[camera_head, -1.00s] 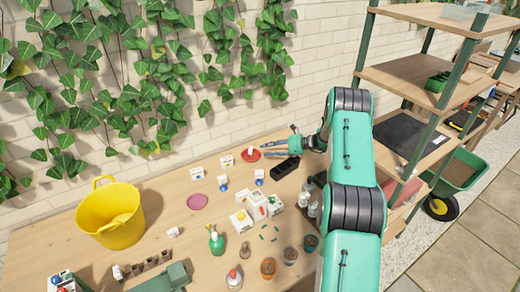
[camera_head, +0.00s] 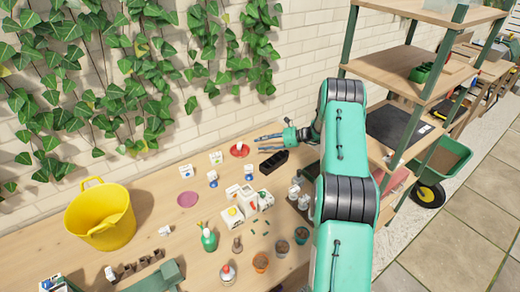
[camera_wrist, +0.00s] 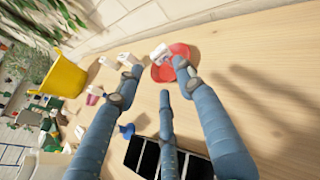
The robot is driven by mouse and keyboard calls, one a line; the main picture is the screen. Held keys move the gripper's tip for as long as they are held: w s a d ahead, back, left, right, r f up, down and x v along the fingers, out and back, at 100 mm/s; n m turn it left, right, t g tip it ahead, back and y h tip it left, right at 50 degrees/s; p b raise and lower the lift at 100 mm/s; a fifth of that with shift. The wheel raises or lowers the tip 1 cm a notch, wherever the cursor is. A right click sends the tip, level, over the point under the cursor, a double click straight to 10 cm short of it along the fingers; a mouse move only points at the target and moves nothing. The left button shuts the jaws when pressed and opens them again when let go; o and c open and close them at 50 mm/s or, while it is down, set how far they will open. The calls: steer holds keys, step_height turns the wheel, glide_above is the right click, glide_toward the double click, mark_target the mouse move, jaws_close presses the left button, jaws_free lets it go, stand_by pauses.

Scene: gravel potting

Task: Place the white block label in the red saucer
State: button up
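The white block label (camera_head: 239,146) stands in the red saucer (camera_head: 232,153) at the back of the bench. In the wrist view the label (camera_wrist: 160,52) is at the far left part of the saucer (camera_wrist: 181,50), with a small dark mark on its face. My gripper (camera_head: 259,144) is just right of the saucer, its fingers spread and pointing toward it. In the wrist view the fingers (camera_wrist: 158,76) are apart with nothing between them, and the right fingertip overlaps the saucer's near edge in the picture. Whether it touches the saucer cannot be told.
A black divided tray (camera_head: 273,162) lies beside my gripper, close under the fingers in the wrist view. White blocks with pictures, a purple saucer (camera_head: 188,199) and a yellow bucket (camera_head: 101,217) stand to the left. White boxes, bottles and pots fill the front. A shelf stands at right.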

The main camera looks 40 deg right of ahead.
steer(key=s+a+r+n+g, duration=0.2)
steer(key=a+r+n, duration=0.1)
steer(key=a+r, duration=0.5)
steer(key=s+a+r+n+g, duration=0.2)
steer(key=a+r+n, duration=0.2)
steer(key=a+r, duration=0.5)
steer(key=s+a+r+n+g+h, duration=0.25)
steer(key=s+a+r+n, duration=0.35)
steer(key=s+a+r, duration=0.5)
steer(key=s+a+r+n+h, duration=0.2)
steer(key=s+a+r+n, duration=0.15)
steer(key=s, duration=0.45)
steer(key=s+a+r+n+h, duration=0.25)
steer(key=s+a, duration=0.25)
steer(key=s, duration=0.3)
steer(key=s+a+r+n+h, duration=0.1)
steer(key=s+a+r+n, duration=0.25)
steer(key=s, duration=0.55)
steer(key=s+f+n+t+h, duration=0.1)
steer(key=s+n, duration=0.3)
steer(key=s, duration=0.6)
steer(key=shift+a+t+h, duration=0.2)
steer(key=shift+t+h, duration=0.2)
steer(key=shift+t, duration=0.15)
